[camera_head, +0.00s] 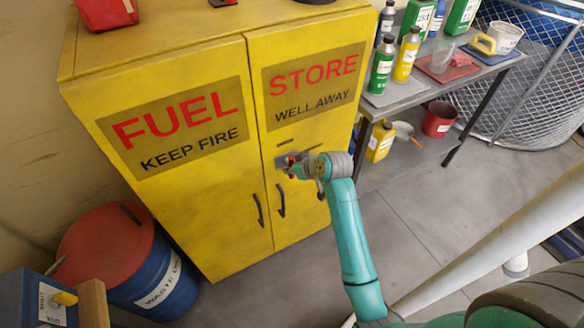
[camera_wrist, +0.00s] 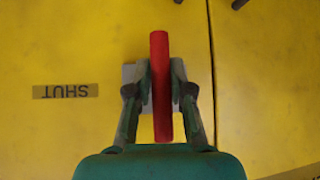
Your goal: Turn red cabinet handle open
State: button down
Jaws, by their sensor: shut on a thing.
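The red handle (camera_wrist: 160,65) is a straight bar on a pale plate on the yellow cabinet (camera_head: 200,190). It stands upright in the wrist view picture, between my two fingers. My gripper (camera_wrist: 161,92) is shut on the red handle, one finger on each side. In the head view my gripper (camera_head: 291,168) is at the right door, below the "WELL AWAY" text, and hides most of the handle. A "SHUT" label (camera_wrist: 65,91) reads upside down left of the handle in the wrist view. Both cabinet doors look closed.
A blue drum with a red lid (camera_head: 108,240) stands left of the cabinet. A metal table (camera_head: 410,95) with bottles stands at the right, with a red bucket (camera_head: 439,120) under it. Two dark door pulls (camera_head: 281,201) sit below my gripper. The floor ahead of the cabinet is partly clear.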

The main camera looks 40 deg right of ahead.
jog(key=shift+f, duration=0.1)
jog(key=c, duration=1)
grip_release()
jog(key=shift+c, duration=0.2)
jog(key=v, duration=1.2)
